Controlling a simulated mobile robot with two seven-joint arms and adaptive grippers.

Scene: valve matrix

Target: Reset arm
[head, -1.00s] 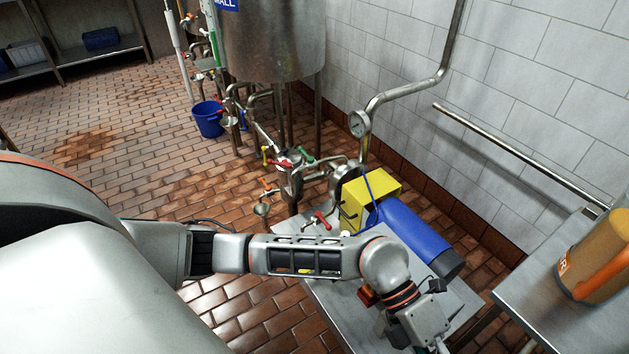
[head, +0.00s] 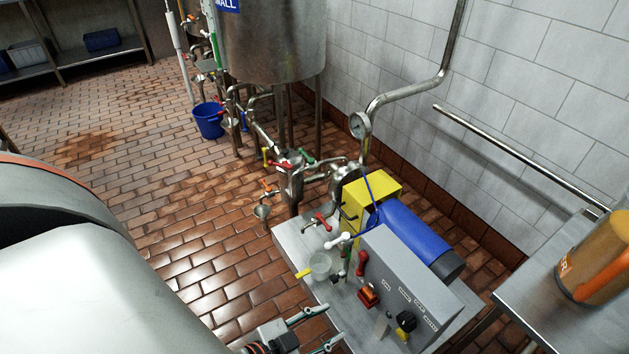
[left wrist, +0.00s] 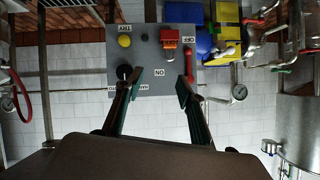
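My left gripper (head: 333,323) is at the bottom edge of the head view, left of the grey control box and apart from it. Its two fingers point right and stand apart with nothing between them. In the left wrist view the open fingers (left wrist: 160,78) show upside down against the grey control panel (left wrist: 152,42). My right gripper is in neither view.
The grey control box (head: 385,262) carries a red switch, a black knob and a yellow button. Behind it are a blue cylinder (head: 412,240) and a yellow box (head: 371,190). A metal table with an orange container (head: 597,262) stands at right.

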